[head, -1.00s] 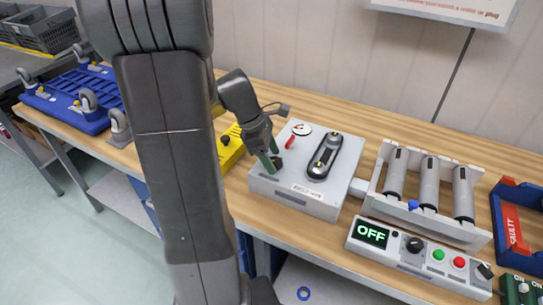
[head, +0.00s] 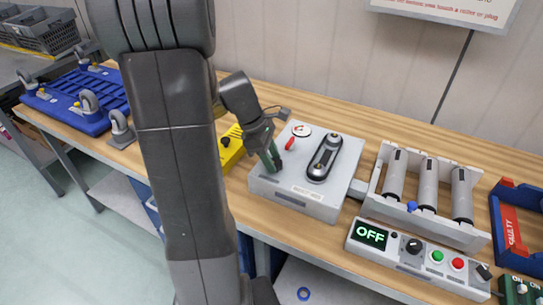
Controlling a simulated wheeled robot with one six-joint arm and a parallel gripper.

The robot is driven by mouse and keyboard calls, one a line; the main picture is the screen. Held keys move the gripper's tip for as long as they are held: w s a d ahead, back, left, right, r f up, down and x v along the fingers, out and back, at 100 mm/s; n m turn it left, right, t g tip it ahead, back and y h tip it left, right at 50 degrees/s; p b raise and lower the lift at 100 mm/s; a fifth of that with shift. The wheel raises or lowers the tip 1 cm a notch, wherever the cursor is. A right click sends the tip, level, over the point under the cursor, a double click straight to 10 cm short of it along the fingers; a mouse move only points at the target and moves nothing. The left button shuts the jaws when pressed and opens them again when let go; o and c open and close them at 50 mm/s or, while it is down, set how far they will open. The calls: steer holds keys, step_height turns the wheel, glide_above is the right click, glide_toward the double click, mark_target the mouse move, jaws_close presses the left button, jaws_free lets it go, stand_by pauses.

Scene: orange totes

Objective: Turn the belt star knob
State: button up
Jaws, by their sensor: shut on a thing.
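A light grey box (head: 300,203) stands on the wooden bench, with a label on its front edge. On its top are a dark oblong plate with a silver strip (head: 322,160), a small red lever (head: 290,143) and a round white dial (head: 301,130). My gripper (head: 272,163) points down at the left part of the box top, its green fingers close together. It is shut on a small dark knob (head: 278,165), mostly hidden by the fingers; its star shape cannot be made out.
A roller unit (head: 425,185) and a control panel reading OFF (head: 371,233) stand right of the box. A yellow box (head: 231,148) is behind my arm. Bare bench lies behind the box.

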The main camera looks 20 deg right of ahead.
steer(key=m+p, duration=0.1)
steer(key=m, duration=0.1)
steer(key=m+g+y+p, duration=0.1)
steer(key=m, duration=0.1)
steer(key=m+p, duration=0.1)
steer(key=m, duration=0.1)
steer(key=shift+w+d+r+g+y, duration=0.1)
steer(key=shift+w+d+g+y, duration=0.05)
steer(key=shift+d+g+y, duration=0.15)
steer(key=m+y+p, duration=0.1)
steer(key=m, duration=0.2)
steer(key=shift+d, duration=0.1)
steer(key=shift+d+m+y+p, duration=0.1)
steer(key=shift+m+y+p, duration=0.55)
steer(key=shift+m, duration=1.15)
steer(key=shift+y, duration=0.25)
steer(key=o, duration=1)
steer(key=b+v, duration=0.1)
steer(key=v, duration=1.2)
steer(key=shift+w+r, duration=0.25)
